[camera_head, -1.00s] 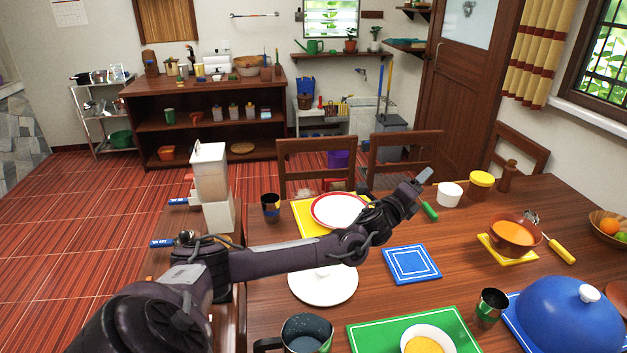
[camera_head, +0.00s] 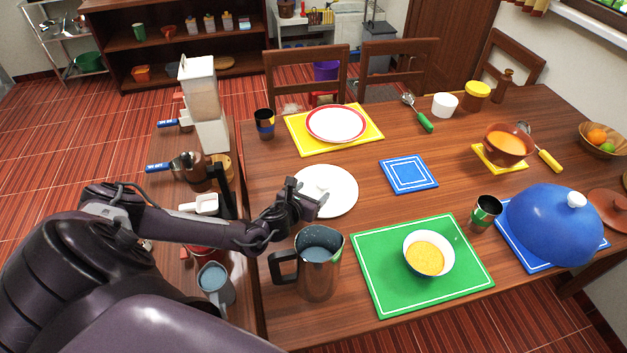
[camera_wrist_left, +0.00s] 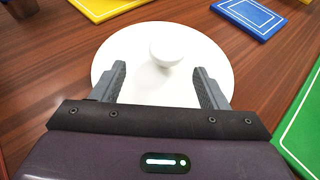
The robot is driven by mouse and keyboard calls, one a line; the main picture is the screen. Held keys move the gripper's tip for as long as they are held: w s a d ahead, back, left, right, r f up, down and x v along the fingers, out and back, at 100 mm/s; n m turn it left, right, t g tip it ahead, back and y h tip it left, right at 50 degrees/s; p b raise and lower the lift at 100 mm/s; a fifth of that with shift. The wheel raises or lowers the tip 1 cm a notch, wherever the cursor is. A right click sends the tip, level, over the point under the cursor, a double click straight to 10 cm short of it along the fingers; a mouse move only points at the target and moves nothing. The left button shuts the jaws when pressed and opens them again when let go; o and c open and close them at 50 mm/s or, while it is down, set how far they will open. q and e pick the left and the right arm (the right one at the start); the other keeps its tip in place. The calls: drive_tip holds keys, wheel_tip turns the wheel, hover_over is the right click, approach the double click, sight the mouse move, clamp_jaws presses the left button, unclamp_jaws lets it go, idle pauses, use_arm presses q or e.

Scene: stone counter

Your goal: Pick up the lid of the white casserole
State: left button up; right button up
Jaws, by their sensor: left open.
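A round white lid (camera_head: 340,199) with a white knob lies on the wooden table, left of the blue square mat. My left gripper (camera_head: 310,196) is over the lid's left part. In the left wrist view the lid (camera_wrist_left: 205,55) fills the middle, and its round knob (camera_wrist_left: 167,50) stands ahead of and between the fingertips. My left gripper (camera_wrist_left: 160,75) is open and empty there. Whether the fingers touch the lid cannot be told. The casserole body cannot be made out. My right gripper is not in view.
A metal pitcher (camera_head: 319,268) stands close below the lid, near the arm. A green mat (camera_head: 375,285) with a bowl (camera_head: 429,254) lies to its right. A red-rimmed plate (camera_head: 336,124) on a yellow mat lies behind. A blue mat (camera_head: 409,174) is to the right.

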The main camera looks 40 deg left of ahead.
sight(323, 183)
use_arm(q)
drive_tip(key=w, duration=0.2)
drive_tip(key=shift+w+d+f, duration=0.15)
drive_tip(key=shift+w+f, duration=0.15)
drive_tip(key=shift+d+x, duration=0.15)
drive_tip(key=shift+x, duration=1)
drive_tip(key=shift+d+x, duration=0.15)
drive_tip(key=shift+x, duration=0.95)
drive_tip(key=shift+w+a+r, duration=0.1)
drive_tip(key=shift+a, duration=0.05)
drive_tip(key=c, duration=1.2)
drive_tip(key=shift+c, duration=0.2)
drive_tip(key=shift+r, duration=0.15)
